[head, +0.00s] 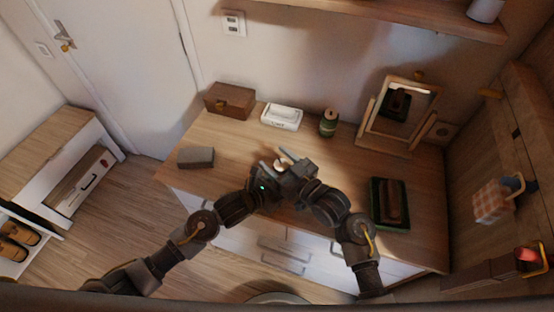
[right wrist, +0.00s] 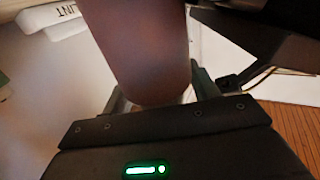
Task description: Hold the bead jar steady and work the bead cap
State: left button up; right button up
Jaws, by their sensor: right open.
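My two grippers meet over the dresser top, in the middle of the head view. A small pale, pinkish round thing (head: 280,163), probably the bead jar or its cap, shows between them, mostly hidden. My right gripper (head: 291,158) is open. In the right wrist view a smooth reddish-brown cylinder (right wrist: 150,45), probably the jar, fills the space between and beyond its fingers; I cannot tell if they touch it. My left gripper (head: 266,170) is close beside the small thing; its jaws are too hidden to read. Cap and jar cannot be told apart.
On the dresser top (head: 230,140) stand a brown box (head: 229,101), a white box (head: 281,117), a green tin (head: 329,123) and a mirror (head: 396,112). A grey block (head: 196,158) lies left, a dark green tray (head: 376,205) right. The wood around the grippers is mostly clear.

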aim_at(276, 161)
jog(key=c, duration=1)
jog(key=shift+s+n+g+y, duration=0.1)
jog(key=shift+n+g+y, duration=1.35)
jog(key=shift+g, duration=0.45)
jog(key=shift+a, duration=0.1)
jog(key=o, duration=1)
jog(key=shift+s, duration=0.1)
jog(key=shift+r, duration=0.1)
notch_tip(276, 161, up, 10)
jog(key=shift+f, duration=0.1)
